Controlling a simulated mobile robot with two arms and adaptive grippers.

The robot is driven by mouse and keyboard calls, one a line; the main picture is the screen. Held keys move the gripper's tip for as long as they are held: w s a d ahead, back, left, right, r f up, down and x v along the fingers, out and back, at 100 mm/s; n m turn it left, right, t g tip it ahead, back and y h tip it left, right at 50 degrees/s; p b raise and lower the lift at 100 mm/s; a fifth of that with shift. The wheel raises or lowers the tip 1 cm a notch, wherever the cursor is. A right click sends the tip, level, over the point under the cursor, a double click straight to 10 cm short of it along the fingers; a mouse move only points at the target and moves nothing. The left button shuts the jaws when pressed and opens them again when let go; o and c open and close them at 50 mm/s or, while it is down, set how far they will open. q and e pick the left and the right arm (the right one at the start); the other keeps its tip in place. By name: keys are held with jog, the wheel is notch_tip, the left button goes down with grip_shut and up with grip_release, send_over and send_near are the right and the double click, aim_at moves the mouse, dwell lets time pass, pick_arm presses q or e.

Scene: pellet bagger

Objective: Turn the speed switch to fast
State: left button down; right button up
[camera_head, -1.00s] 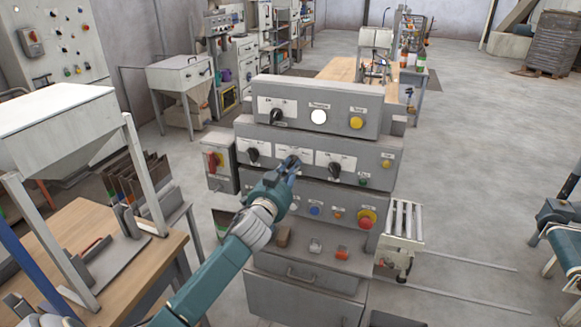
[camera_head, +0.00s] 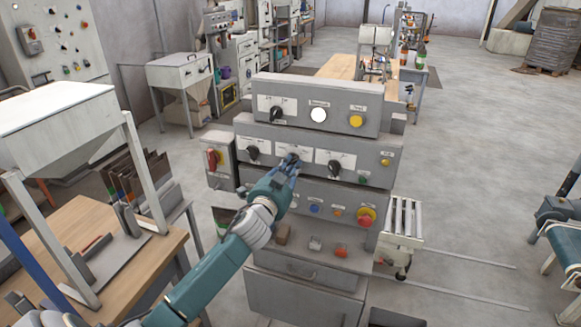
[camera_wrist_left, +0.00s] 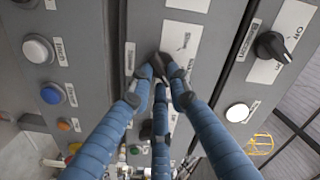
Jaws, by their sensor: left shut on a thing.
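The pellet bagger's grey control panel (camera_head: 240,142) stands in the middle of the head view. My left gripper (camera_head: 292,160) is at the middle one of three dark rotary knobs in its second row. In the left wrist view, the fingers of my left gripper (camera_wrist_left: 161,72) are closed around a dark knob (camera_wrist_left: 157,60) with a white label plate (camera_wrist_left: 182,42) beside it. The fingers hide most of the knob, so I cannot tell which way it points. The label is too small to read. My right gripper is not in view.
Black knobs flank the held one at left (camera_head: 253,152) and right (camera_head: 335,167). Below are a blue button (camera_head: 314,209) and a red emergency-stop button (camera_head: 366,220). Above are another black knob (camera_head: 277,114), a white button (camera_head: 318,115) and a yellow button (camera_head: 356,121).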

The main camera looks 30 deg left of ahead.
pick_arm(q)
jog(key=c, duration=1.6)
grip_release()
jog(key=shift+c, duration=0.2)
jog(key=v, duration=1.2)
